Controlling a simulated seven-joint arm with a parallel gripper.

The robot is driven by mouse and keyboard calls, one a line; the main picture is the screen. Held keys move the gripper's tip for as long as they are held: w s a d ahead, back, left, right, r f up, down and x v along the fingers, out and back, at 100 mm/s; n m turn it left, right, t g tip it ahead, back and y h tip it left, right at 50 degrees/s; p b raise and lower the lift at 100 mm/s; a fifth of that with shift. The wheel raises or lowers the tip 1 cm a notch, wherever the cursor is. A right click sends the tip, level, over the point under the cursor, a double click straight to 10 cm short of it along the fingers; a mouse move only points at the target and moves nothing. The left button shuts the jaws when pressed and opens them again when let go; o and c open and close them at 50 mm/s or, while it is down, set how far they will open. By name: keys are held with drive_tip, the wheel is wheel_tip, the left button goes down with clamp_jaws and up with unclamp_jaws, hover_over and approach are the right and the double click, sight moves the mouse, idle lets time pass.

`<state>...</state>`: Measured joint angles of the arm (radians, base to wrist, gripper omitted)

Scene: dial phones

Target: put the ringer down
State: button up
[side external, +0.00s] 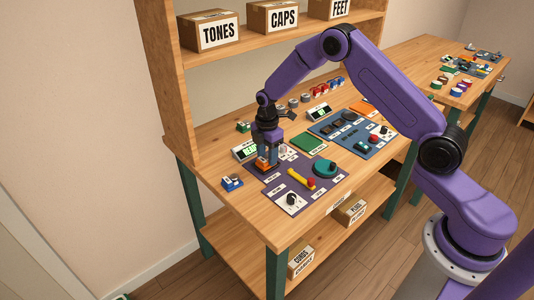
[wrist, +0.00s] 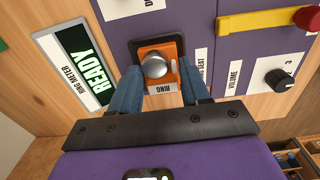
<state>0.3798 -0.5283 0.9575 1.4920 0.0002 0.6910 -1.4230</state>
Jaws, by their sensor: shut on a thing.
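The ringer (wrist: 160,66) is an orange block with a silver dome on top. In the wrist view it sits between the blue fingers of my gripper (wrist: 155,85), which is shut on it. In the side view my gripper (side external: 266,162) points down at the mat's left part, with a bit of orange showing at the fingers. I cannot tell whether the ringer touches the mat.
A ring meter (wrist: 80,68) reading "READY" stands left of the ringer. A yellow bar with a red end (wrist: 265,20) and a black volume knob (wrist: 279,80) lie to the right. A small blue piece (side external: 232,183) is at the bench's left. Boxes (side external: 208,31) stand on the shelf above.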

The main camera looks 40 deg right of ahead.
sight(267, 157)
drive_tip(key=shift+f, duration=0.15)
drive_tip(key=o, duration=1.2)
wheel_tip(267, 157, up, 13)
drive_tip(key=shift+f, duration=0.2)
